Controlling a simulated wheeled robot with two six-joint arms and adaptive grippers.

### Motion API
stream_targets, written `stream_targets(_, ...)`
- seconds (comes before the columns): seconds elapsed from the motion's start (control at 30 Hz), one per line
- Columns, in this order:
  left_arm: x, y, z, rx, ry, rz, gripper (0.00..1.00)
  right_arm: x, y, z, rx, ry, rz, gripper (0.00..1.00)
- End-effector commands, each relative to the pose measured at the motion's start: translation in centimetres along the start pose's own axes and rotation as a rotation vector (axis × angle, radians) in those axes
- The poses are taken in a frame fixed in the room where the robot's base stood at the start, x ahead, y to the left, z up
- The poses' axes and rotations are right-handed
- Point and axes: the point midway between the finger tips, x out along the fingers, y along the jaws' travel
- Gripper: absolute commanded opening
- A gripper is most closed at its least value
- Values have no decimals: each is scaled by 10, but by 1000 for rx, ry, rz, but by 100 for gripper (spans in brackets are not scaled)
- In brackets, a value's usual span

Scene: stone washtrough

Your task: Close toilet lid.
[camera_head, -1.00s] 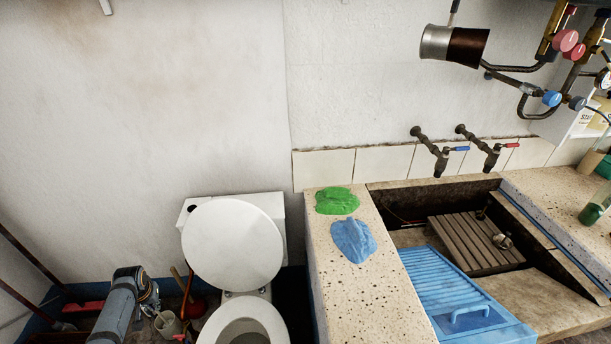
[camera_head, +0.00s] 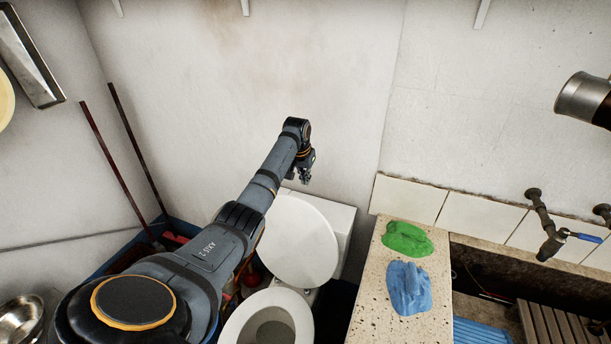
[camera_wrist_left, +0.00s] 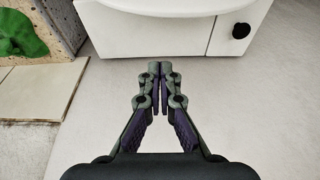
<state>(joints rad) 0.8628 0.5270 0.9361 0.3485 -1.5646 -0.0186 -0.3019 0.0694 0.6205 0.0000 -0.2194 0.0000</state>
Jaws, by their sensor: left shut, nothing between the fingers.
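The white toilet lid (camera_head: 297,240) stands raised, leaning back against the white cistern (camera_head: 345,225). The toilet bowl (camera_head: 268,322) with its seat ring is open below it. My left gripper (camera_head: 305,178) is above the top of the lid and cistern, near the wall, and looks shut and empty. The lid's edge (camera_wrist_left: 165,5) shows at the top of that view. My right gripper is not in view.
A stone counter (camera_head: 372,318) stands right of the toilet, with a green cloth (camera_head: 407,238) and a blue cloth (camera_head: 408,288) on it. Taps (camera_head: 548,230) stick out from the wall. Two dark poles (camera_head: 118,170) lean at the left. A metal bowl (camera_head: 20,320) is at lower left.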

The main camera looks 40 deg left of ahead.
Motion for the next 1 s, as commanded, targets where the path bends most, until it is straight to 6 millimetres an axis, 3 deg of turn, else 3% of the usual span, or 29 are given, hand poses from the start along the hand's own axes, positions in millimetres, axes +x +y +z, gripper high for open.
stream_targets(0.37, 61, 1, 1, 0, -2, 1, 0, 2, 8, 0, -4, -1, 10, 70)
stream_targets(0.43, 53, -1, 5, 2, 0, -3, 0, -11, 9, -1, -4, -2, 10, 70)
stream_targets(0.7, 45, -1, 28, 1, -1, -3, 0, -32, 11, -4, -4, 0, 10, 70)
stream_targets(1.0, 44, 0, 39, 1, 0, 0, 0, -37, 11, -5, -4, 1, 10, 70)
